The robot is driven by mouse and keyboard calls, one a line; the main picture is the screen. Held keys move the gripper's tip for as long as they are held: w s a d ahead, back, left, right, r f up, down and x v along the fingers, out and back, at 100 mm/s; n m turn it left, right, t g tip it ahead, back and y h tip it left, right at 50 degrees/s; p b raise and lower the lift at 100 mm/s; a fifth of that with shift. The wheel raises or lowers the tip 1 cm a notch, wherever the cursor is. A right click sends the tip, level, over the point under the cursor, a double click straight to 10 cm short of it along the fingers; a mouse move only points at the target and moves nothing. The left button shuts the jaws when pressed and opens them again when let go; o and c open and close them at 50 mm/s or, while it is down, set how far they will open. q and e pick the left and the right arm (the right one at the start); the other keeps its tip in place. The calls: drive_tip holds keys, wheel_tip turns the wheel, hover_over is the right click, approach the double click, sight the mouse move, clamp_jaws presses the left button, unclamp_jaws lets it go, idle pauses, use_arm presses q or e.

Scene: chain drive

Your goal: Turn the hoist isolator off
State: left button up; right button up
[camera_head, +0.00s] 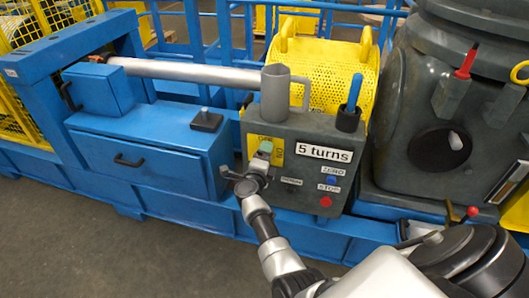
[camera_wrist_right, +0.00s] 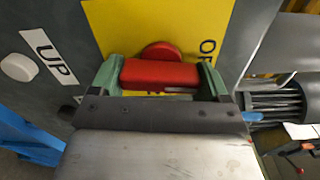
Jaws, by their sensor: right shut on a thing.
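The hoist isolator's red handle (camera_wrist_right: 160,74) lies crosswise in the right wrist view, with a round red part behind it on a yellow plate (camera_wrist_right: 125,30). Part of a label starting with "O" shows on the plate. In the head view the yellow plate (camera_head: 277,153) is on the grey control box (camera_head: 300,185), and my gripper hides the handle there. My right gripper (camera_wrist_right: 160,78) has its green fingers at the two ends of the handle and is shut on it. It also shows in the head view (camera_head: 264,149). My left gripper is out of view.
The box carries a "5 turns" label (camera_head: 324,154), a blue button (camera_head: 331,181) and a red button (camera_head: 325,202). A grey mug (camera_head: 277,95) and a dark cup (camera_head: 348,119) with a blue-handled tool stand on top. A blue drawer cabinet (camera_head: 145,170) is to the left.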

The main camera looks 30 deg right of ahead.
drive_tip(key=shift+n+p, duration=0.35)
drive_tip(key=shift+n, duration=0.55)
drive_tip(key=o, duration=0.9)
